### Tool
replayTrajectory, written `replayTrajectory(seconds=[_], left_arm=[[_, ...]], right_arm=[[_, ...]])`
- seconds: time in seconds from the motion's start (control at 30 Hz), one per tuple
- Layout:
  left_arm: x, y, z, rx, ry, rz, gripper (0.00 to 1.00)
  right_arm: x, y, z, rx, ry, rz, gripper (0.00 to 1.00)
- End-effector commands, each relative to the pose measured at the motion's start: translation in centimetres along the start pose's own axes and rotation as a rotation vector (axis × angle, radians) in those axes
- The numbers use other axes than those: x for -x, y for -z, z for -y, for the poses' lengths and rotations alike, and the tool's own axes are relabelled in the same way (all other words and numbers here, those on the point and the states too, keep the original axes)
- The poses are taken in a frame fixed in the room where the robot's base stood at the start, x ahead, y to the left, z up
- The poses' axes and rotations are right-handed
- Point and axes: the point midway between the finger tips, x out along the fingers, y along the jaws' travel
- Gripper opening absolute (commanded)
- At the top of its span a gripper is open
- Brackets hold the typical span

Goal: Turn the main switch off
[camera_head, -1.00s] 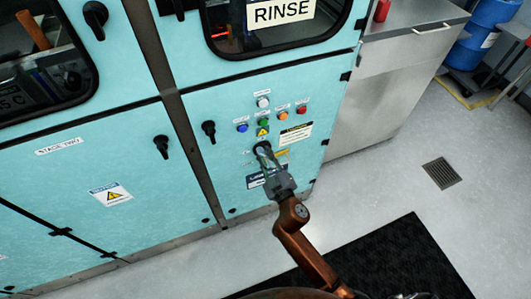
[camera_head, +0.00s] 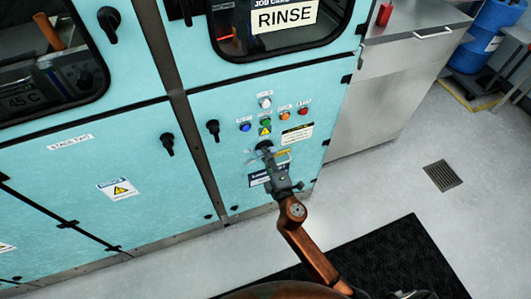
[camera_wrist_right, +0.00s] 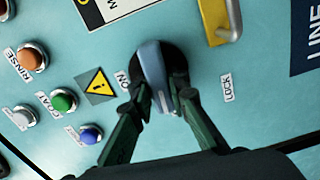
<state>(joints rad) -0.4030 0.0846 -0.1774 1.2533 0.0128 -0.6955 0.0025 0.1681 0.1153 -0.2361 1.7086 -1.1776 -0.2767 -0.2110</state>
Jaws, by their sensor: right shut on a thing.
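The main switch (camera_wrist_right: 152,60) is a rotary knob with a black round base and a grey-blue handle on the turquoise cabinet panel. Its handle, with a white mark at the lower end, stands between the ON label (camera_wrist_right: 122,80) and the LOCK label (camera_wrist_right: 228,88) in the right wrist view. My right gripper (camera_wrist_right: 162,100) is shut on the handle, one dark finger on each side. In the head view the right gripper (camera_head: 270,160) reaches the panel and mostly covers the switch. My left gripper is not in view.
Blue (camera_wrist_right: 91,135), green (camera_wrist_right: 64,100) and orange (camera_wrist_right: 33,58) buttons sit beside the switch. A black mat (camera_head: 390,255) lies on the open grey floor. A steel cabinet (camera_head: 390,85) stands to the right.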

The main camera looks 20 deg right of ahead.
Motion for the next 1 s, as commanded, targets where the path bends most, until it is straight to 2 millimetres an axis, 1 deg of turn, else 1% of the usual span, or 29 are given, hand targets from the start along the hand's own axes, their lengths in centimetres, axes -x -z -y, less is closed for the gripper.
replayTrajectory(seconds=[0.1, 0.3, 0.43, 0.77, 0.8, 1.0], left_arm=[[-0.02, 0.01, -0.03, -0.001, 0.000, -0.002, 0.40], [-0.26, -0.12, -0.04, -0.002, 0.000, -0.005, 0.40], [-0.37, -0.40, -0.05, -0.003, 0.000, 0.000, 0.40], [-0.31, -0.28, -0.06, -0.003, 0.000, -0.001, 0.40], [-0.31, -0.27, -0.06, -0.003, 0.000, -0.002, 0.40], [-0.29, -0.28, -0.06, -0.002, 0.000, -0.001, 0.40]], right_arm=[[0.00, 0.19, 0.07, 0.050, 0.000, -0.004, 0.00], [0.01, 0.19, 0.14, 0.096, 0.001, -0.004, 0.00], [0.01, 0.19, 0.16, 0.107, 0.001, -0.004, 0.00], [0.01, 0.20, 0.19, 0.111, 0.001, -0.004, 0.00], [0.02, 0.20, 0.19, 0.111, 0.001, -0.004, 0.16], [0.01, 0.12, 0.16, 0.110, 0.001, -0.003, 0.30]])
